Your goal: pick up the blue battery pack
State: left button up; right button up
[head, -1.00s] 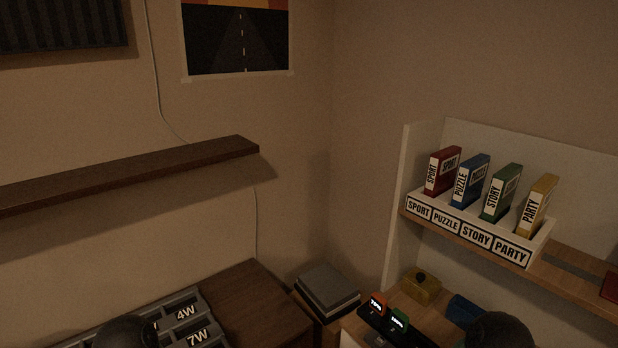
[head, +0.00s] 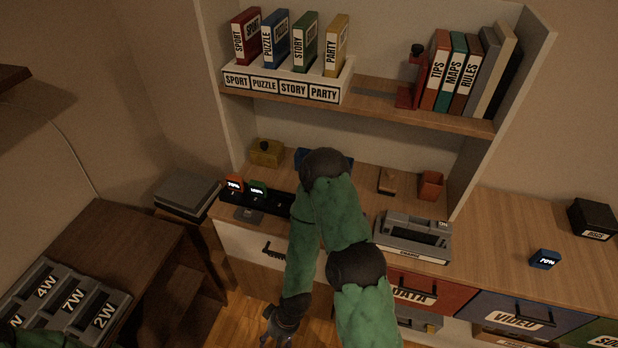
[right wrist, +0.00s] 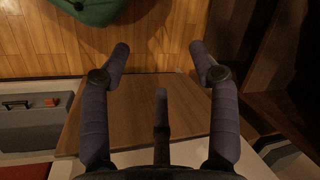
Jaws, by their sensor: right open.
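The blue battery pack (head: 544,259) stands on the wooden counter at the right in the head view, with a lit display that seems to read 70%. My right gripper (head: 276,336) hangs low at the bottom of the head view, far left of the pack and below counter height. In the right wrist view my right gripper (right wrist: 160,58) has its fingers spread, with nothing between them. The blue pack is not in the right wrist view. My left gripper is out of view.
An orange pack (head: 234,184) and a green pack (head: 257,189) sit in a dark holder. A grey device (head: 412,240) marked CHARGE stands left of the blue pack; a black box (head: 593,218) is behind it. Labelled drawers (head: 517,314) are below. Counter around the pack is clear.

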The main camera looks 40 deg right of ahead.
aim_at(543, 259)
jog(key=z, duration=3.1)
